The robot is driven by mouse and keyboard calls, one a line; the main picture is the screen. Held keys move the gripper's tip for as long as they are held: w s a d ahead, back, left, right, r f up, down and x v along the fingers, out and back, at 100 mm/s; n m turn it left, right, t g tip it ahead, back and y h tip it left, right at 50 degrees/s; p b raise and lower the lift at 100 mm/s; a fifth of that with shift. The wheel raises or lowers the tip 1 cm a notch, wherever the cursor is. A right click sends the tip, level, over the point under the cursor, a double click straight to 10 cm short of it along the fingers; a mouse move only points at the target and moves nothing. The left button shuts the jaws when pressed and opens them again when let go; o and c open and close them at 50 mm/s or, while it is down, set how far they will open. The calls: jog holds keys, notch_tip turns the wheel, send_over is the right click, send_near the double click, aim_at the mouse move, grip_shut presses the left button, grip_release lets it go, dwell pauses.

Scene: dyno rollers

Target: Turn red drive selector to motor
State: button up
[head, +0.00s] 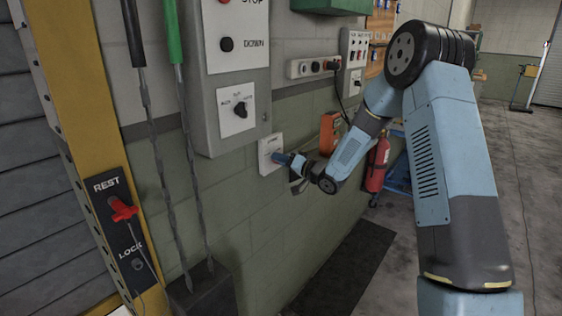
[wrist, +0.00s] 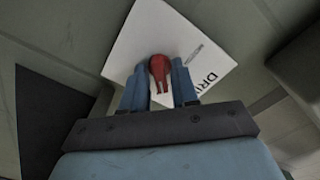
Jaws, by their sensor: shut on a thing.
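The red drive selector (wrist: 162,72) is on a white plate (wrist: 132,48) lettered "DRI…", the rest of the word being cut off, in the wrist view. My gripper (wrist: 161,84) is shut on the red selector, with one blue finger on each side of it. In the head view the same white plate (head: 268,153) is on the wall below the grey control box. There my gripper (head: 280,158) reaches it from the right and hides the selector. I cannot read which position the selector points to.
A grey control box (head: 200,128) with STOP and DOWN buttons hangs above the plate. A red REST/LOCK handle (head: 123,210) is at the left. An orange box (head: 329,133) and a red extinguisher (head: 376,165) are near my arm. A dark mat (head: 345,270) lies on the floor.

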jog(key=shift+d+f, duration=0.1)
grip_shut()
jog(key=shift+s+f+n, duration=0.1)
jog(key=shift+f+n, duration=0.05)
jog(key=shift+n, duration=8.75)
jog(key=shift+o, duration=2.4)
grip_release()
jog(key=shift+o, duration=0.4)
